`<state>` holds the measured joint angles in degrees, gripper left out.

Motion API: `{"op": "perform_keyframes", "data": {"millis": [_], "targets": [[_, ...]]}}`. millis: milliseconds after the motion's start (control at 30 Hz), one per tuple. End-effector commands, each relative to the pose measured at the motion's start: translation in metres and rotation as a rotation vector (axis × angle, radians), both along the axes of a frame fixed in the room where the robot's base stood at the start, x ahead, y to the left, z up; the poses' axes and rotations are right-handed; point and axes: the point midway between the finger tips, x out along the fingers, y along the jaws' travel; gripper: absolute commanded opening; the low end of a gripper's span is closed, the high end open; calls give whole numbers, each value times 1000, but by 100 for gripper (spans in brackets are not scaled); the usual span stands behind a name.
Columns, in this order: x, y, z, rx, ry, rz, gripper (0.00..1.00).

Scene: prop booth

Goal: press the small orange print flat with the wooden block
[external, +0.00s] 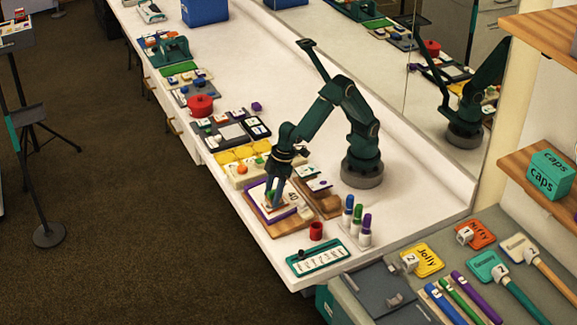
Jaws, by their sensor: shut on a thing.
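My gripper (272,197) points down over a white sheet with a purple border (284,212), which lies on a wooden board (278,230) near the front of the counter. I cannot tell whether the block touches the sheet. The small orange print cannot be made out clearly; the fingers and block cover that area.
A tray with yellow and orange rounds (240,160) stands behind the board. A mirror (440,80) lines the counter's back.

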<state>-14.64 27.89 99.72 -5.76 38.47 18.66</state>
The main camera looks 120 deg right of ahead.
Motion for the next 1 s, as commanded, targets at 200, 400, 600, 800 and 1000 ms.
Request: {"op": "perform_keyframes", "data": {"millis": [200, 400, 600, 800, 1000], "targets": [[0, 0, -3, 0, 0, 0, 10], [0, 0, -5, 0, 0, 0, 10], [-1, 0, -7, 0, 0, 0, 10], [-1, 0, -9, 0, 0, 0, 10], [-1, 0, -10, 0, 0, 0, 10]]}}
